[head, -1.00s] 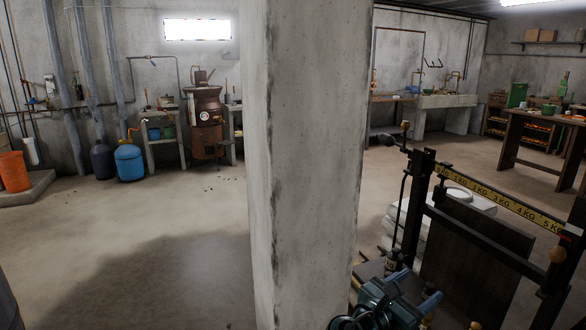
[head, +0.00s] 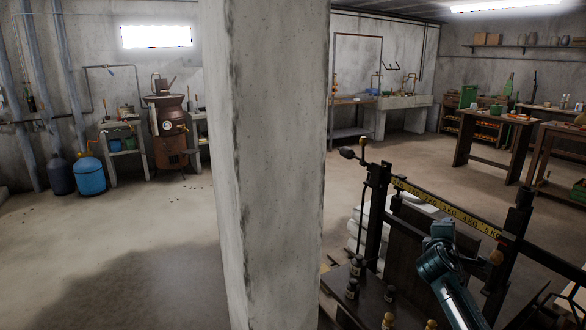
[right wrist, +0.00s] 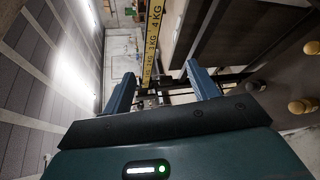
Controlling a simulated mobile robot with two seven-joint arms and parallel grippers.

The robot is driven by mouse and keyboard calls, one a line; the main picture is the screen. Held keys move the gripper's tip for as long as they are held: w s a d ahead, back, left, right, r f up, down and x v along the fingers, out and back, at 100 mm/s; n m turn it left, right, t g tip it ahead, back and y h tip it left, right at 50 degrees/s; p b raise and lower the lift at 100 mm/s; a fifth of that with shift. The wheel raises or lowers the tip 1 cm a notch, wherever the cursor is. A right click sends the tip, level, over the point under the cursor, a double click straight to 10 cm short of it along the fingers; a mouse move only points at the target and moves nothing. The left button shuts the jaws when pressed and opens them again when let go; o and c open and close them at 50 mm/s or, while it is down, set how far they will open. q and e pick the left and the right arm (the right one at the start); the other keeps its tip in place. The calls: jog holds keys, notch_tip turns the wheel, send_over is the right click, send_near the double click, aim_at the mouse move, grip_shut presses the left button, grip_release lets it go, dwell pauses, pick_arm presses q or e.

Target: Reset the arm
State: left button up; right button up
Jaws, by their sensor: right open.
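The beam scale (head: 375,215) stands at the lower right of the head view, with a yellow band marked in KG (head: 450,219) along its beam. My right arm (head: 440,275) reaches up from the bottom edge in front of the scale. In the right wrist view my right gripper (right wrist: 161,82) is open, with two blue fingers apart and nothing seen between them up close. The yellow band (right wrist: 153,35) shows beyond the fingertips, running away from them. My left gripper is not in view.
A concrete pillar (head: 262,160) stands left of the scale. Dark bottles (head: 352,288) and brass-coloured weights (head: 388,320) stand at the scale's foot. White sacks (head: 357,235) are stacked behind it. Workbenches (head: 490,130) stand at the back right. The floor left of the pillar is clear.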

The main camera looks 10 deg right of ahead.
jog(key=w+a+r+m+t+y, duration=0.3)
jog(key=w+a+m+t+y, duration=0.2)
jog(key=a+m+y, duration=0.4)
jog(key=s+a+f+g+y, duration=0.1)
jog(key=s+a+f, duration=0.65)
jog(key=f, duration=0.25)
jog(key=s+a+f+g+y, duration=0.2)
jog(key=s+a+f, duration=0.4)
jog(key=s+f, duration=0.35)
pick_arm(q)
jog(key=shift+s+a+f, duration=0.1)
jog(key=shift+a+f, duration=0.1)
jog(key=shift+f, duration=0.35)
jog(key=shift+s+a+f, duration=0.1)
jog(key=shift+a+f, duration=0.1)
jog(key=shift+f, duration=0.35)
pick_arm(e)
jog(key=s+a+f+g, duration=0.1)
jog(key=s+a+f, duration=0.1)
jog(key=s, duration=0.5)
jog(key=s+a+f+g+y, duration=0.1)
jog(key=s+a, duration=0.3)
jog(key=s, duration=0.4)
jog(key=s+a+f+g, duration=0.1)
jog(key=s+a+f, duration=0.2)
jog(key=s, duration=0.4)
jog(key=shift+s+a+f+m+y, duration=0.15)
jog(key=shift+s+f+m+y, duration=0.15)
jog(key=shift+f+y, duration=0.15)
